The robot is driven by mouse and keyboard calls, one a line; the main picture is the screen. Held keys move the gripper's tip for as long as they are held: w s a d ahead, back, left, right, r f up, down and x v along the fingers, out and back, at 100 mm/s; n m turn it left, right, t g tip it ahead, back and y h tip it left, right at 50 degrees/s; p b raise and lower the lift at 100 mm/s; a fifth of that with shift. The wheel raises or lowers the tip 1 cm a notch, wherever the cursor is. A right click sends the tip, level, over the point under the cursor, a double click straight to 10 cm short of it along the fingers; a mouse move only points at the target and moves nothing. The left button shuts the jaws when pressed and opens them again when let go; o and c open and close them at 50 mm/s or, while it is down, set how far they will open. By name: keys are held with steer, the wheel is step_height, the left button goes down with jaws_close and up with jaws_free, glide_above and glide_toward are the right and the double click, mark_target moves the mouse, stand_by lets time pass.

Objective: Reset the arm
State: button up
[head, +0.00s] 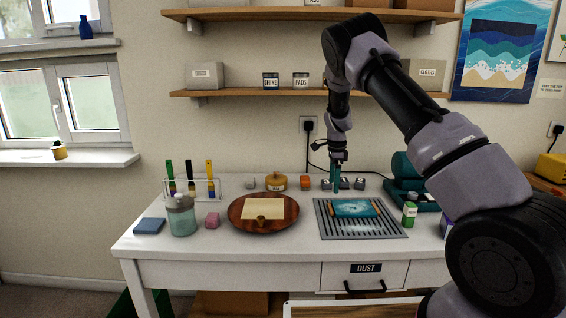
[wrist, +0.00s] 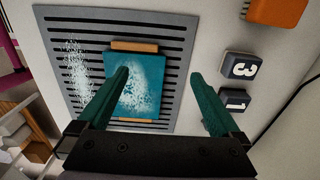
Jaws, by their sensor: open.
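My gripper (head: 336,178) hangs pointing down over the back of the white table (head: 160,245), above the rear edge of a slotted metal grate (head: 330,225). In the wrist view its two green fingers (wrist: 158,100) stand apart with nothing between them. My arm reaches in from the right and bends at the top. A teal panel with white dust (head: 354,208) lies on wooden strips on the grate; it also shows in the wrist view (wrist: 140,85). White dust (wrist: 76,75) is scattered on the grate beside it.
A round wooden board (head: 240,222), a glass jar (head: 181,218), a pink block (head: 212,220) and a blue block (head: 149,226) stand left. A green-white bottle (head: 409,214) stands right. Shelves (head: 240,93) hang above.

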steer(key=shift+s+d+r, duration=0.1)
steer(key=shift+s+r, duration=0.25)
steer(key=s+d+r+n+t+y, duration=0.1)
steer(key=s+r+n, duration=0.1)
steer(key=s+r, duration=0.5)
steer(key=s+d+r+n+t+y, duration=0.1)
steer(key=s+d+r+n, duration=0.15)
steer(key=r, duration=0.85)
steer(key=s+d+r+n+t+y, duration=0.1)
steer(key=s+r, duration=0.4)
steer(key=r, duration=0.3)
steer(key=s+r+n+t, duration=0.2)
steer(key=s+r+n, duration=0.1)
steer(key=s, duration=0.9)
steer(key=s+d+r+n+t+h, duration=0.1)
steer(key=s+r+n, duration=0.3)
steer(key=s, duration=0.9)
steer(key=shift+s+n+t, duration=0.2)
steer(key=shift+n+t, duration=0.4)
steer(key=shift+n, duration=0.15)
steer(key=shift+r, duration=0.15)
